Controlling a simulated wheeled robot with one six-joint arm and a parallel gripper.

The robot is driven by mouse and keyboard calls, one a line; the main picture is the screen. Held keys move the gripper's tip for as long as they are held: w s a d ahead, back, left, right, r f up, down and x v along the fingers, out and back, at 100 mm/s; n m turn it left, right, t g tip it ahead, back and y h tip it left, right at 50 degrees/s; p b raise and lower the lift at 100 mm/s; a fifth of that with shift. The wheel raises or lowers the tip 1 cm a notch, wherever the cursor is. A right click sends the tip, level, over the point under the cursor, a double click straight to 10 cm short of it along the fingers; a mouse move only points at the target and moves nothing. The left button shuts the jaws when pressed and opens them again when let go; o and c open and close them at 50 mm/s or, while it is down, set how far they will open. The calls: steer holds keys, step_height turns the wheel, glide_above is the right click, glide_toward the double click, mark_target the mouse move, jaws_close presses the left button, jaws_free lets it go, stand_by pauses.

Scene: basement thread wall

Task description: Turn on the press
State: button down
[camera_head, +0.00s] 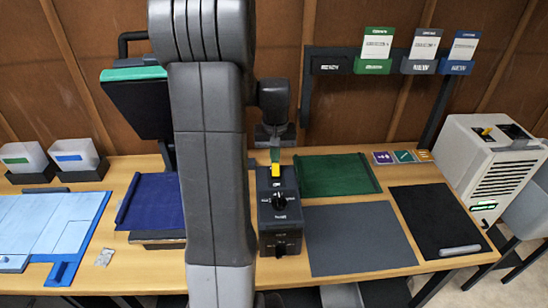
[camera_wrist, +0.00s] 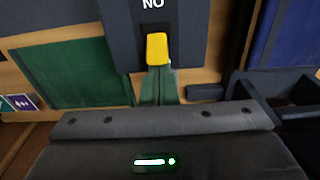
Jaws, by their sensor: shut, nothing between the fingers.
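A dark control box (camera_head: 279,222) stands on the table with a yellow switch lever (camera_head: 275,170) on its upper part and a black knob below. In the wrist view the yellow lever (camera_wrist: 157,49) sits under an upside-down label. My gripper (camera_head: 274,154) is shut and empty, right at the far end of the lever. Its greenish fingertips (camera_wrist: 157,72) meet the lever's end in the wrist view; I cannot tell whether they touch. The press (camera_head: 137,100), with a green-edged raised top, stands left of my arm, partly hidden by it.
A blue cloth (camera_head: 152,202), green cloth (camera_head: 335,175), grey mat (camera_head: 358,240) and black mat (camera_head: 436,222) lie on the table. A white machine (camera_head: 493,165) stands at right. White bins (camera_head: 75,157) stand at left. A card rack (camera_head: 372,62) is on the back wall.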

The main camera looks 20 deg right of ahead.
mark_target(275, 173)
steer(key=shift+s+t+b, duration=0.25)
steer(key=shift+t+b, duration=0.25)
steer(key=shift+b, duration=0.3)
steer(key=t+b, duration=0.1)
steer(key=b, duration=0.1)
steer(key=s+t+b, duration=0.1)
steer(key=b, duration=0.2)
steer(key=shift+s+a+f+h+b, duration=0.15)
steer(key=shift+s+a+h+b, duration=0.05)
steer(key=shift+h+b, duration=0.2)
steer(key=t+b, duration=0.1)
steer(key=b, duration=0.1)
steer(key=shift+s+a+t+b, duration=0.15)
steer(key=shift+s+t+b, duration=0.15)
steer(key=shift+s+t, duration=0.1)
steer(key=shift+r+t+h, duration=0.3)
steer(key=shift+r, duration=0.25)
steer(key=shift+r+p, duration=0.8)
